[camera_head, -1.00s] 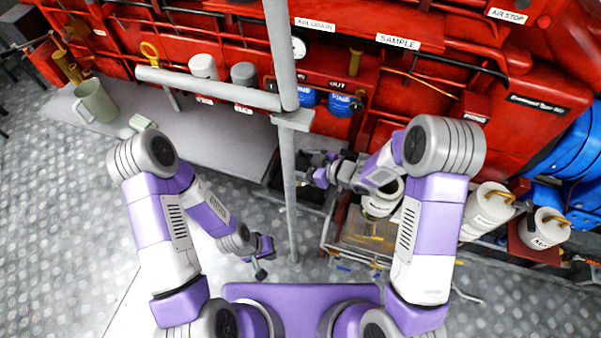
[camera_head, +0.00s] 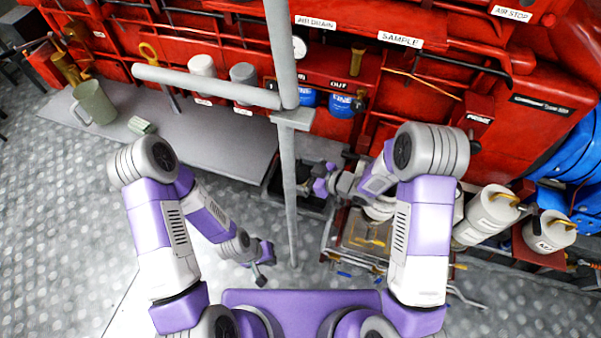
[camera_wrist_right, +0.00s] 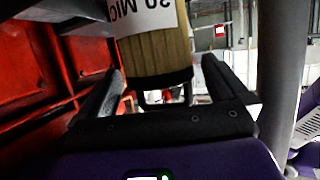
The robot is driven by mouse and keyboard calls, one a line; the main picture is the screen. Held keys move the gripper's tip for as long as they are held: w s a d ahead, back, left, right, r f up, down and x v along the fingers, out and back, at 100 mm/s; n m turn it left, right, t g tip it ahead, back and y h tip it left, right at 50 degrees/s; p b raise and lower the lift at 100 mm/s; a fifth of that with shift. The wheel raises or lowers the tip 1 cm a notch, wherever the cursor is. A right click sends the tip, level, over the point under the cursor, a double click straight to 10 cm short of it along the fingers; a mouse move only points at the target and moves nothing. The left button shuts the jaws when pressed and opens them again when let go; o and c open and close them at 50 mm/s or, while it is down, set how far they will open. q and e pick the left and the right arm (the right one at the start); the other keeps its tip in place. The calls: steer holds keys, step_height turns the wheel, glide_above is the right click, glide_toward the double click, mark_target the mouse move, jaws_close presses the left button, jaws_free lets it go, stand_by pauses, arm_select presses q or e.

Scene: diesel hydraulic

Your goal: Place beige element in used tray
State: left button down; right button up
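The beige element (camera_wrist_right: 155,52), pleated with a white printed label and a dark end cap, shows in the right wrist view. It lies between the two fingers of my right gripper (camera_wrist_right: 163,75); a thin gap shows at the right finger, and I cannot tell whether it is gripped. In the head view my right gripper (camera_head: 324,181) is beside the grey upright pole, over dark trays; the element cannot be made out there. A dark tray (camera_head: 284,197) lies under it; I cannot tell if it is the used tray. My left gripper (camera_head: 262,264) is open, empty and low.
A grey pole (camera_head: 286,165) stands close left of my right gripper, with a horizontal bar. White canisters (camera_head: 490,212) stand right. A clear-topped tray (camera_head: 365,238) is below my right arm.

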steer(key=shift+r, duration=0.2)
steer(key=p+v, duration=0.3)
steer(key=v, duration=0.9)
steer(key=shift+p, duration=0.3)
